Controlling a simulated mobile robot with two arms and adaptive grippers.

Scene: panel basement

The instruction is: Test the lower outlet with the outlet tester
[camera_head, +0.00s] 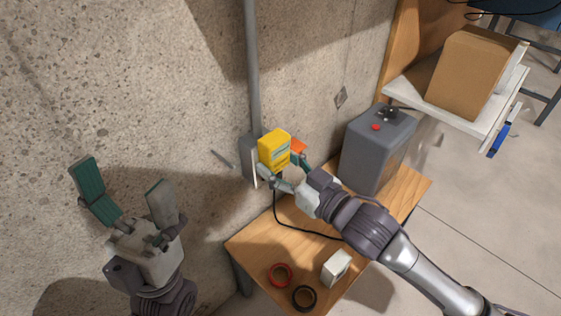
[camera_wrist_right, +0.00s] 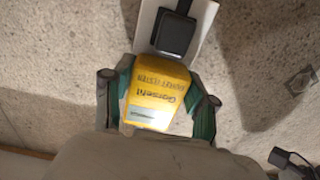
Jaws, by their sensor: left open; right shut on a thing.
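The yellow outlet tester (camera_head: 273,149) is in my right gripper (camera_head: 281,165), held at the front of a wall outlet box (camera_head: 249,158). In the right wrist view, teal finger pads press both sides of the tester (camera_wrist_right: 158,92); its printed label reads upside down. Its edge overlaps the white outlet plate (camera_wrist_right: 205,14), beside a black plug (camera_wrist_right: 174,33) on that plate. Whether the tester's prongs are in a socket is hidden. The individual outlets are hidden in the head view. My left gripper (camera_head: 123,185) is open and empty, off to the left near the wall.
A wooden table (camera_head: 310,235) below carries a grey box (camera_head: 377,148), red tape ring (camera_head: 280,275), black ring (camera_head: 304,297), white block (camera_head: 336,267) and black cable. A grey conduit (camera_head: 254,70) rises above the outlet box. A carton (camera_head: 473,75) stands on a shelf at right.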

